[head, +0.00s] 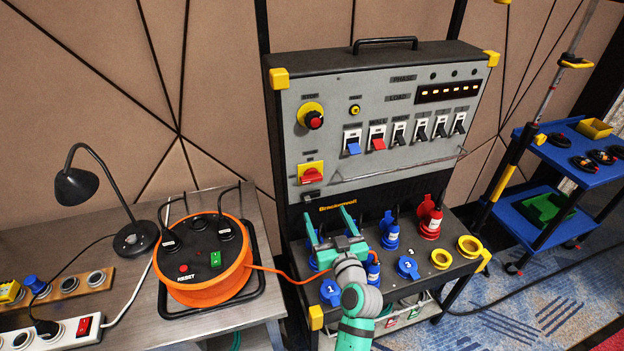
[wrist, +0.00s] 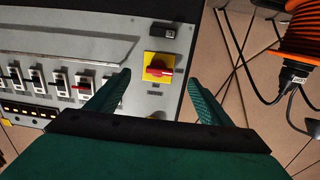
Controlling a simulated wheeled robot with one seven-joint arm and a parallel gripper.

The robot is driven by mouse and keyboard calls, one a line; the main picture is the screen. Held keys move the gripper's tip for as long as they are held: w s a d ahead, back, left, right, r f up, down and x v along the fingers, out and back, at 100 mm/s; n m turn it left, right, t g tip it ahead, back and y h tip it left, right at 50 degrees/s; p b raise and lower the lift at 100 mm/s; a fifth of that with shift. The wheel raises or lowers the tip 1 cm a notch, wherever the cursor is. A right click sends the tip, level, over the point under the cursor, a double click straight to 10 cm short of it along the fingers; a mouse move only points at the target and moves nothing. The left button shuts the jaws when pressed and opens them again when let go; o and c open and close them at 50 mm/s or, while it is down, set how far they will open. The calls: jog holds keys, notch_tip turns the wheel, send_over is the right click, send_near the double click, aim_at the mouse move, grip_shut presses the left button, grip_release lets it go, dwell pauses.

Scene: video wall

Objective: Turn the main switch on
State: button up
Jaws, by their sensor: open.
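The main switch is most likely the red rotary knob (head: 311,173) on a yellow plate at the lower left of the grey panel (head: 350,95). The red knob also shows in the wrist view (wrist: 158,70), ahead of and between the finger tips. Its handle looks roughly level there. My gripper (head: 327,214) is open and empty, below and a little right of the knob in the head view. In the wrist view my gripper (wrist: 160,78) has its fingers spread to either side of the yellow plate (wrist: 159,61). I see no contact with the knob.
A red stop button (head: 314,120) sits above the knob. A row of breakers, one a red rocker (head: 377,138), is to the right. A metal rail (head: 400,168) runs below them. Blue sockets (head: 331,291) lie below my gripper. An orange cable reel (head: 205,262) stands left.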

aim_at(313, 180)
jog(key=shift+n+y, duration=0.4)
jog(key=shift+y, duration=0.1)
jog(key=r+x, duration=0.1)
jog(key=x, duration=0.7)
jog(key=r+x, duration=0.1)
jog(key=x, duration=0.3)
jog(key=shift+d+r, duration=0.2)
jog(key=shift+r, duration=0.1)
jog(key=shift+w, duration=0.55)
jog(key=shift+a, duration=0.1)
jog(key=c, duration=1)
